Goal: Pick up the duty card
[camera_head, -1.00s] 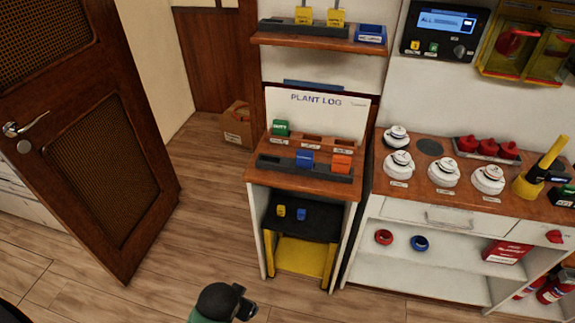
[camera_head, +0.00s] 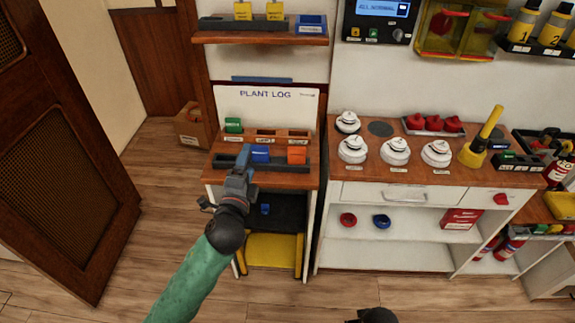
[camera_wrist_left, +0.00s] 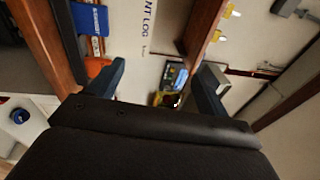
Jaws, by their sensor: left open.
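A green card (camera_head: 233,125) stands in the left slot of the upper wooden holder under the Plant Log board; its small lettering is too blurred to tell if it is the duty card. A blue card (camera_head: 260,154) and an orange card (camera_head: 297,155) stand in the dark rack in front; the blue one (camera_wrist_left: 90,19) and orange one (camera_wrist_left: 97,66) also show in the left wrist view. My left gripper (camera_head: 244,157) is open and empty over the left part of the rack, its fingers (camera_wrist_left: 160,85) apart in the wrist view.
The Plant Log board (camera_head: 265,105) rises behind the cards. A wooden shelf (camera_head: 262,38) with yellow tags overhangs above. The counter at right (camera_head: 465,174) holds white detectors and a yellow torch. A door (camera_head: 50,190) stands at left.

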